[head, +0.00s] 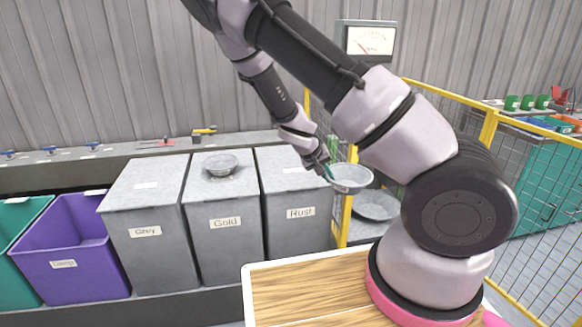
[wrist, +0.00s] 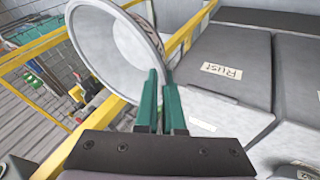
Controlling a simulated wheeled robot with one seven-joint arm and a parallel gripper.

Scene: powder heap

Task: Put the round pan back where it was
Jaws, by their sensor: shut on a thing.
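A round grey pan (head: 352,179) is held in the air by my gripper (head: 328,171), to the right of the bin labelled Rust (head: 305,235) and near the yellow fence post. In the wrist view the pan (wrist: 96,50) is tipped on its side, and my green fingers (wrist: 161,103) are shut on its rim. Its inside looks empty. A second round grey dish (head: 221,165) sits on the lid of the Gold bin (head: 225,235). A third, wider round dish (head: 376,206) rests below the dial scale (head: 368,42), partly behind my arm.
A lidded Grey bin (head: 146,250) and an open purple bin (head: 80,262) stand left of Gold. A yellow-framed mesh fence (head: 490,125) runs at the right. A wooden top (head: 300,290) lies in front. Valves and tools line the back ledge.

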